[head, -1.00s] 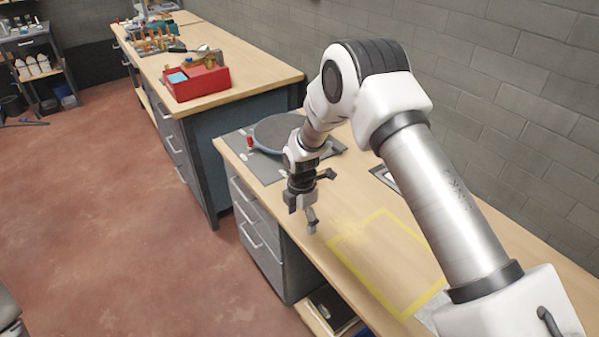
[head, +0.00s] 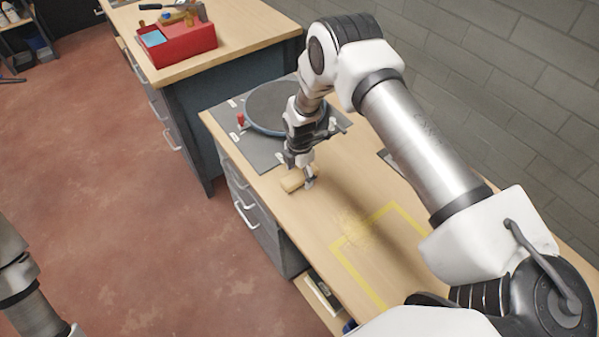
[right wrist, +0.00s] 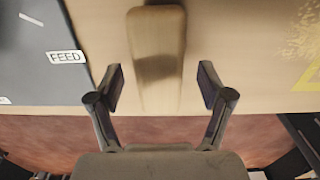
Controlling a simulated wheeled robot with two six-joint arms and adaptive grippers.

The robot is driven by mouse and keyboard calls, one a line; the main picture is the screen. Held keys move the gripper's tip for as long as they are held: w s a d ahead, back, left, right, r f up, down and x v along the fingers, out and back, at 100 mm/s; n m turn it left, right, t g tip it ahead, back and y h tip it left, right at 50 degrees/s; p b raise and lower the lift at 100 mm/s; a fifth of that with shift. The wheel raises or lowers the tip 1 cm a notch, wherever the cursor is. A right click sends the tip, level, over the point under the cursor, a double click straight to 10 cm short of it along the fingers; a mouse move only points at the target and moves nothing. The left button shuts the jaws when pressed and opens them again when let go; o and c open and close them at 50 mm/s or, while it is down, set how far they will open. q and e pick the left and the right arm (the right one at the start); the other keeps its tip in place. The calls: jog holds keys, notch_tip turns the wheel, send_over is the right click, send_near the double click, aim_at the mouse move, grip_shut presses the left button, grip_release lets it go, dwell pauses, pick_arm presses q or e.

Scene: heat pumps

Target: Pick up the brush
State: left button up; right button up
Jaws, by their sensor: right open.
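The brush (head: 294,181) is a pale wooden block lying on the near edge of the wooden workbench (head: 330,215). In the right wrist view the brush (right wrist: 157,35) is a rounded wooden bar with a dark shadow across it, and its underside is hidden. My right gripper (head: 302,174) is at the brush in the head view. In the right wrist view its open fingers (right wrist: 161,88) stand on either side of the brush, with a gap on each side. My left gripper is out of view; only part of my left arm shows at lower left.
A round dark turntable (head: 277,107) on a grey mat (head: 228,112) lies behind the gripper, with a small red piece (head: 241,119) beside it. A yellow taped outline (head: 350,268) marks the bench to the right. A red tool box (head: 177,45) stands on the other bench.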

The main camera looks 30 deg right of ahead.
jog(key=shift+w+d+f, duration=0.1)
jog(key=shift+w+f, duration=0.1)
jog(key=shift+f, duration=0.4)
jog(key=shift+r, duration=0.1)
jog(key=shift+s+r, duration=0.1)
jog(key=shift+s, duration=0.05)
jog(key=c, duration=1.3)
jog(key=shift+r, duration=0.1)
